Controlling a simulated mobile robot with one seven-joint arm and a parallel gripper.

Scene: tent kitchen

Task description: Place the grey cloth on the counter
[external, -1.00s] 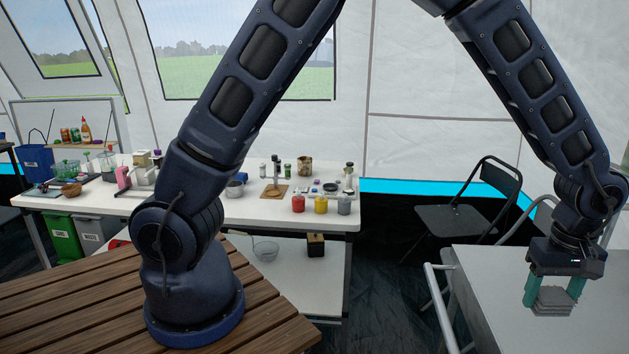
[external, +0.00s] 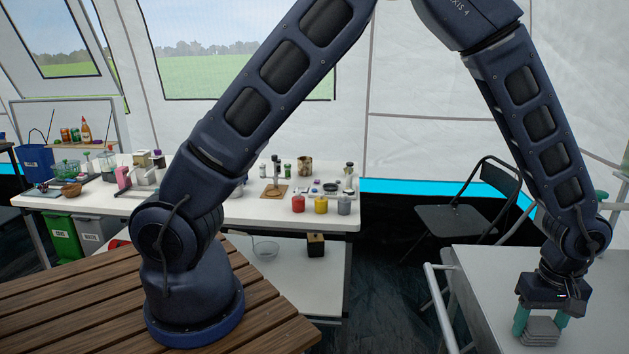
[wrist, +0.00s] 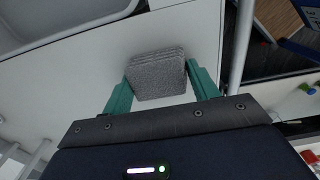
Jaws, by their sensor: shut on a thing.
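The grey cloth (external: 541,331) is a folded, layered block between the teal fingers of my gripper (external: 541,322) at the right of the external view. In the wrist view the cloth (wrist: 157,75) sits between the two teal fingertips (wrist: 160,84), which press on its sides. My gripper is shut on it. A light grey counter (external: 484,290) lies under the gripper. I cannot tell whether the cloth touches the counter top.
A metal rail (external: 437,295) runs along the counter's left edge. A black folding chair (external: 455,217) stands behind it. A white table (external: 265,209) with bottles and jars is further back. The counter's left part is clear. A grey basin edge (wrist: 75,10) shows in the wrist view.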

